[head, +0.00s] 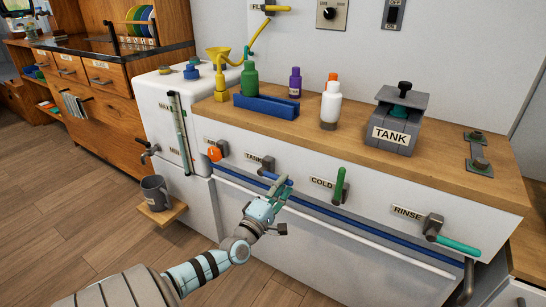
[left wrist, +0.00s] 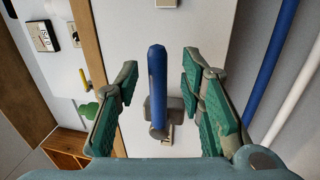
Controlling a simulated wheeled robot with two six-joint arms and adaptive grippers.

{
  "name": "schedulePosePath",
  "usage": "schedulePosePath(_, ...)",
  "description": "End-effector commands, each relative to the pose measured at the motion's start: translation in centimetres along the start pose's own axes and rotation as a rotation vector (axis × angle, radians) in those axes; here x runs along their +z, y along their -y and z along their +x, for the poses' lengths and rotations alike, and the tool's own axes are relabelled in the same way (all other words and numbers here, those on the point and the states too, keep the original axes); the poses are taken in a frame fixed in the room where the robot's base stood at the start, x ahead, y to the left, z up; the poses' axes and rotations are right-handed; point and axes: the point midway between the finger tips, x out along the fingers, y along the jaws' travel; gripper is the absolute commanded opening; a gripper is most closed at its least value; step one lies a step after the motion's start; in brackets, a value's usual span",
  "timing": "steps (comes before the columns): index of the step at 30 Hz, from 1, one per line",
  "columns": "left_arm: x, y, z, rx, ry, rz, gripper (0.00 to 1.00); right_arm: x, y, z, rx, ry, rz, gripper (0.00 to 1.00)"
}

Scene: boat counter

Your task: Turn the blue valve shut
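The blue valve (head: 276,177) is on the white front panel beside a label reading TANK. Its blue handle points right and slightly down in the head view, roughly along the pipes. My left gripper (head: 272,190) is right at the handle and partly covers it. In the left wrist view the blue handle (left wrist: 157,85) stands between the two open green-padded fingers of my left gripper (left wrist: 160,88). Gaps show on both sides, so the fingers do not appear to touch it. The grey valve body shows behind the handle. My right gripper is not in view.
An orange knob (head: 214,154) is left of the valve; a green COLD handle (head: 340,186) and a teal RINSE handle (head: 455,243) are right. A blue pipe (head: 350,219) and a white pipe (head: 345,240) run below. Bottles stand on the wooden counter (head: 450,170) above.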

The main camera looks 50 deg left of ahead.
Motion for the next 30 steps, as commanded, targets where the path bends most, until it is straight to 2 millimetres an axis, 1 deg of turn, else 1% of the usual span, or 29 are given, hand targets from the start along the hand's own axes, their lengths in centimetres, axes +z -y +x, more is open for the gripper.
schedulePosePath(3, 0.0, 0.2, -3.4, -0.005, 0.003, 0.002, 0.36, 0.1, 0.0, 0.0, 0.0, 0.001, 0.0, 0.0)
schedulePosePath(6, -0.1, 0.2, -6.1, -0.005, 0.002, 0.002, 0.36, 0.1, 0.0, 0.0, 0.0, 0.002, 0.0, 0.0)
schedulePosePath(9, -0.1, 0.1, -8.2, -0.004, 0.001, 0.002, 0.36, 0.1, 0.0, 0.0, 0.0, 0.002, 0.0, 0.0)
schedulePosePath(12, -0.1, 0.1, -9.4, -0.002, 0.0, 0.001, 0.36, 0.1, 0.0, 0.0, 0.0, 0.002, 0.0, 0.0)
schedulePosePath(15, -0.1, 0.0, -9.7, -0.001, -0.001, 0.0, 0.36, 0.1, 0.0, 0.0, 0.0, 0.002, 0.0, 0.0)
schedulePosePath(30, -0.1, 0.0, -9.7, -0.001, -0.001, -0.007, 0.36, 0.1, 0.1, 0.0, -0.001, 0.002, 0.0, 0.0)
